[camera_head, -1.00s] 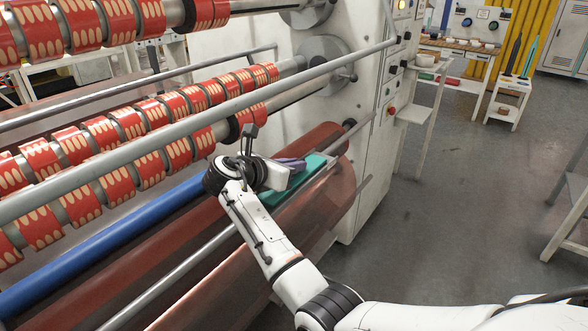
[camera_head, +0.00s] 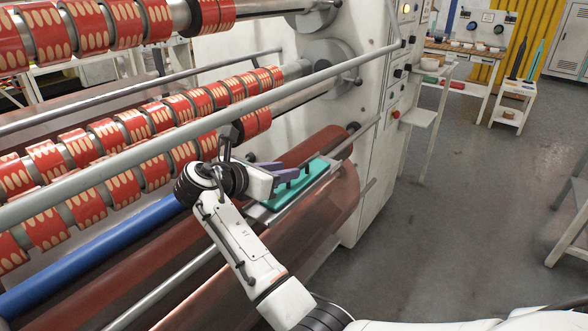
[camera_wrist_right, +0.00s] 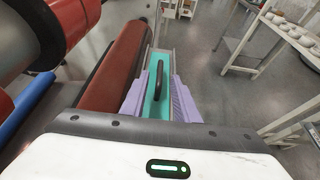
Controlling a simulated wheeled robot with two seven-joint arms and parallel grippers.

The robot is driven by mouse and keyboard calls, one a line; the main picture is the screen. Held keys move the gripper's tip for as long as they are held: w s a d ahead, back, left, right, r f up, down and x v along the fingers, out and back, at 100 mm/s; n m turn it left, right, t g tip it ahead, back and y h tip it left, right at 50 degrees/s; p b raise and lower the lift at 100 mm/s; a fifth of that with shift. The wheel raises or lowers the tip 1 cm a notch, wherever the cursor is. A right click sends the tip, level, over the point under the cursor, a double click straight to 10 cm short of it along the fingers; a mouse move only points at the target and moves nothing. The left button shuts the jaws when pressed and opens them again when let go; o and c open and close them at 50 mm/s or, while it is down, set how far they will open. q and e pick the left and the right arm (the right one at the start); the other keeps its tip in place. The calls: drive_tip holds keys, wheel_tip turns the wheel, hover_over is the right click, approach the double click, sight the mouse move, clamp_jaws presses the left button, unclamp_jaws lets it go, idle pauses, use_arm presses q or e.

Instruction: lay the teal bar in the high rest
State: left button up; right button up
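A long flat teal bar (camera_head: 300,190) with a dark raised handle lies on a grey metal support (camera_head: 262,214) along the front of the machine, above the brown roll. In the right wrist view the teal bar (camera_wrist_right: 153,108) runs straight ahead with its black handle (camera_wrist_right: 158,78) on top. My right gripper (camera_head: 292,176) has purple fingers and is at the near left part of the bar. In the wrist view the fingers (camera_wrist_right: 158,98) are spread to either side of the bar and handle, with a gap. My left gripper is out of view.
Shafts with red patterned rolls (camera_head: 140,122) and a grey cross bar (camera_head: 250,100) lie close above and left of my right arm. A brown roll (camera_head: 315,225) is below. A white stand (camera_head: 513,103) holds upright dark and teal pieces.

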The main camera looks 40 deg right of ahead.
drive_tip(key=v, duration=0.5)
drive_tip(key=shift+a, duration=0.1)
